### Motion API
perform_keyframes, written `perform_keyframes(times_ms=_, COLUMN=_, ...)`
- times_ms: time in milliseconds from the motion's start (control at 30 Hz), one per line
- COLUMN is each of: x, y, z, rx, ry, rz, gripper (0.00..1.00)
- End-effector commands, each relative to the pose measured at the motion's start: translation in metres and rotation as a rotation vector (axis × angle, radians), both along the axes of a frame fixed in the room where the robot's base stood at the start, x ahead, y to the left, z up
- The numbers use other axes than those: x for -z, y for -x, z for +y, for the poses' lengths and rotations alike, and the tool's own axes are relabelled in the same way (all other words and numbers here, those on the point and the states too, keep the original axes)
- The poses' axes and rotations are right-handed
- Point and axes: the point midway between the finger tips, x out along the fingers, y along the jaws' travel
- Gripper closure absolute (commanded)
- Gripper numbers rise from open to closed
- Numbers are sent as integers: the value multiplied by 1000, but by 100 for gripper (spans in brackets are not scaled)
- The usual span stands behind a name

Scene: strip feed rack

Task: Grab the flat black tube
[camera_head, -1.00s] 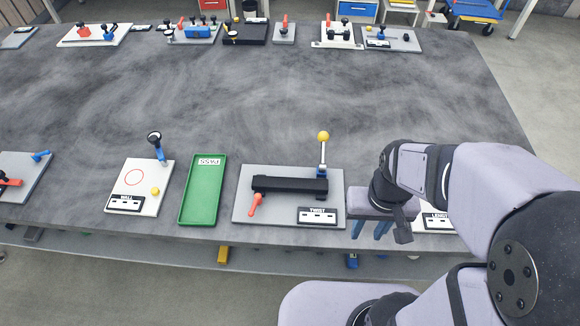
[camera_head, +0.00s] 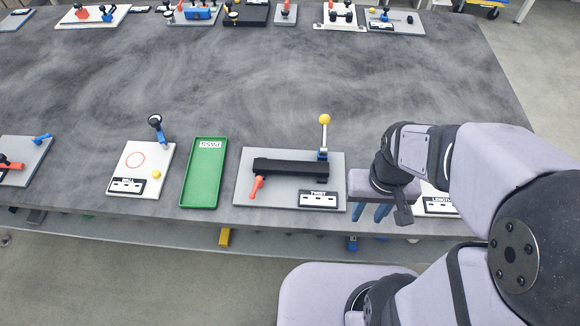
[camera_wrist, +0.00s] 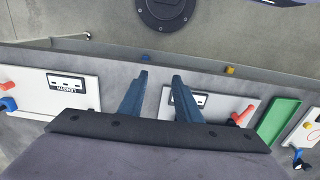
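A long, flat black bar (camera_head: 291,168) lies across a grey plate labelled TWIST (camera_head: 335,195) on the table's near side. It is the only thing I see that fits the flat black tube. A red handle (camera_head: 257,186) is at its left end and an upright lever with a yellow ball (camera_head: 324,120) at its right end. My gripper (camera_head: 371,213) is right of this plate, near the table's front edge, apart from the bar. The wrist view shows its two blue fingers (camera_wrist: 160,76) spread and empty. The bar is not clearly visible there.
A green PASS tray (camera_head: 204,178) and a white WALL board (camera_head: 139,170) stand to the left. A LENGTH board (camera_head: 438,205) is partly hidden behind my arm. More fixtures line the far edge. The middle of the table (camera_head: 250,75) is clear.

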Motion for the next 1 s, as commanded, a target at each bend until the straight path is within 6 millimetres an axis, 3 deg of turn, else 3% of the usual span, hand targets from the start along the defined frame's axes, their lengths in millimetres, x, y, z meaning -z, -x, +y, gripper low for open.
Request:
perform_keyframes(times_ms=233, x=0, y=0, z=0, rx=0, ry=0, rz=0, gripper=69)
perform_keyframes(times_ms=333, x=0, y=0, z=0, rx=0, ry=0, rz=0, gripper=48)
perform_keyframes(times_ms=367, x=0, y=0, z=0, rx=0, ry=0, rz=0, gripper=47)
perform_keyframes(times_ms=767, x=5, y=-2, z=2, rx=54, ry=-20, rz=27, gripper=47)
perform_keyframes(times_ms=1000, x=29, y=-20, z=21, rx=383, ry=-160, rz=195, gripper=47)
